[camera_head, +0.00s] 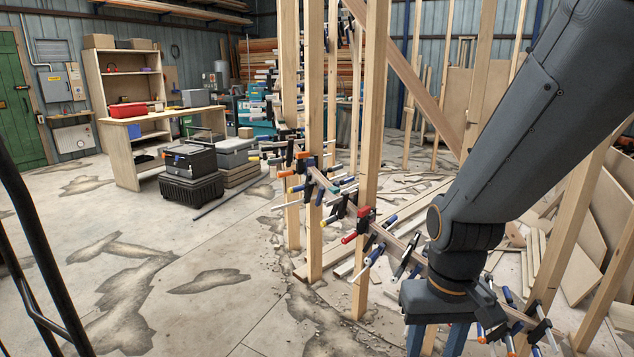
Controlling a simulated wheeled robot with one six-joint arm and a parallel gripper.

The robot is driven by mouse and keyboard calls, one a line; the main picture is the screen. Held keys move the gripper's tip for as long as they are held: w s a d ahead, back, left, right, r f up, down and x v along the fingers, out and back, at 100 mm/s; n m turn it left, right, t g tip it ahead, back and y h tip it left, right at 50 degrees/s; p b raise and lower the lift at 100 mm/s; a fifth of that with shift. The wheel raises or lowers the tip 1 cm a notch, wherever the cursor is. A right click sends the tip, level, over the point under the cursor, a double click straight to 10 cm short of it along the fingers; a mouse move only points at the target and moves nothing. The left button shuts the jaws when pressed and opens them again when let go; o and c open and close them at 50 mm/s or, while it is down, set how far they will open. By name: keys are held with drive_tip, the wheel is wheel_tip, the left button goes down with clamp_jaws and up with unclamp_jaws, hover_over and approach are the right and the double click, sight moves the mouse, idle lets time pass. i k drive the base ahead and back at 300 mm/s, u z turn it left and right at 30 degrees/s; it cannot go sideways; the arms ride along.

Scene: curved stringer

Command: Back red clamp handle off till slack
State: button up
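The red clamp (364,217) sits on the curved stringer (390,240), beside an upright timber post in the middle of the head view. Its red handle (349,238) points left and slightly down. My gripper (436,345) hangs at the bottom, right of the red clamp and well apart from it. Its two blue fingers stand apart with a gap between them. The fingertips are cut off by the frame's lower edge. I see nothing held in the visible part of the gap.
Several blue, orange and black clamps (308,185) crowd the stringer on both sides of the red one. Upright posts (371,130) stand close around it. Toolboxes (190,170) and a workbench (150,125) are at left. The cracked floor at left is mostly clear.

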sight(346, 239)
drive_tip(key=z, duration=0.1)
drive_tip(key=k, duration=1)
drive_tip(key=u, duration=1.2)
drive_tip(key=i, duration=1.2)
drive_tip(key=z, duration=0.9)
drive_tip(key=i, duration=0.45)
drive_tip(key=z, duration=0.55)
